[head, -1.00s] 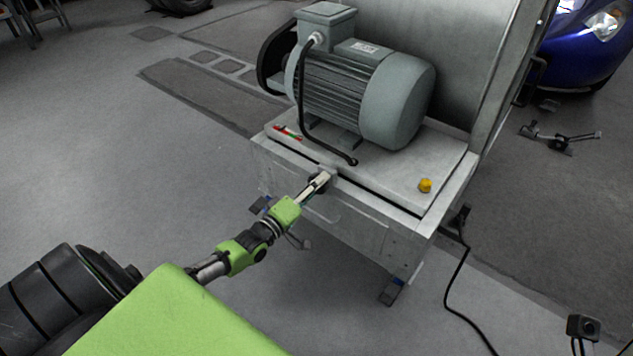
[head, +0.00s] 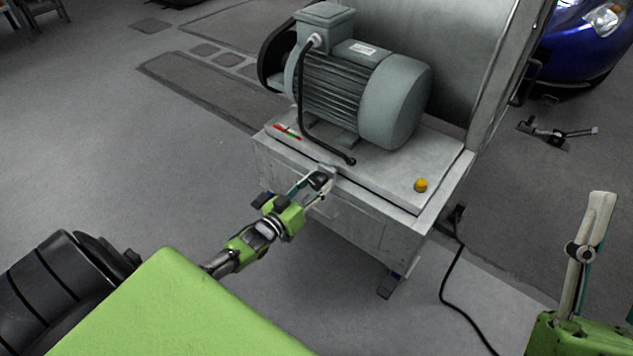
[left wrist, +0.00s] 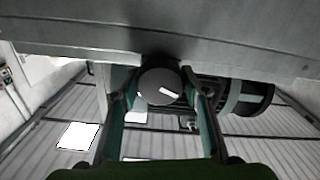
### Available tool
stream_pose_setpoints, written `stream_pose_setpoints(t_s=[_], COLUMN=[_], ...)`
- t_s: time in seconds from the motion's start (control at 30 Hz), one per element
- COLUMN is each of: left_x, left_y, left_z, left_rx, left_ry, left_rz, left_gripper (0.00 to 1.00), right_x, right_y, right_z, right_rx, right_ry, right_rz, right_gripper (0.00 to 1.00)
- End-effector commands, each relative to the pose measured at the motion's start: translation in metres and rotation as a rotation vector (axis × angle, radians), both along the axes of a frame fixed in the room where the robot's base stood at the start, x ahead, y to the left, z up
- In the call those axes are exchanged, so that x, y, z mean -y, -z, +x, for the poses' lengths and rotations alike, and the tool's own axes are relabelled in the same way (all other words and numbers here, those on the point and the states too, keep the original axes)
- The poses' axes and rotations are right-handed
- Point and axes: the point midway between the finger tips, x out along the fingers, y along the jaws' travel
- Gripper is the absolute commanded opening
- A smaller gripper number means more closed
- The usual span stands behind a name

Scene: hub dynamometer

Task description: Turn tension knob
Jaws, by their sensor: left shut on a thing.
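The tension knob (head: 320,180) is a small dark knob on the front edge of the grey dynamometer base (head: 375,215). In the left wrist view the round knob face (left wrist: 160,86) has a white pointer mark slanting down to the right. My left gripper (head: 316,187) is shut on the knob, one finger on each side of it. Its fingers partly hide the knob in the head view. My right gripper (head: 594,215) stands upright at the right edge, clear of the machine. I see it side-on and cannot tell its opening.
A grey motor (head: 355,95) sits on the top plate. A black cable (head: 455,285) runs over the floor. Floor in front is clear.

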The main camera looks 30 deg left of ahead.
Motion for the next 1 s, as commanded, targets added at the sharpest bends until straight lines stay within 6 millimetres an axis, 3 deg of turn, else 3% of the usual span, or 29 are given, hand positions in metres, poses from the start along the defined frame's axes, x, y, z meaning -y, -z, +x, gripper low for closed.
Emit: stream_pose_setpoints(t_s=[0.43,1.0], left_x=[0.000,0.000], left_y=[0.001,0.002], left_z=[-0.001,-0.001], left_rx=[0.030,0.070], left_ry=[0.000,0.001], left_rz=[0.424,0.929], left_gripper=[0.20,0.20], right_x=[-0.004,-0.005], right_y=[0.032,0.043], right_z=[0.030,0.037], right_rx=[-0.201,-0.258], right_ry=[0.011,0.014], right_rz=[-0.059,-0.075], right_gripper=[0.41,0.41])
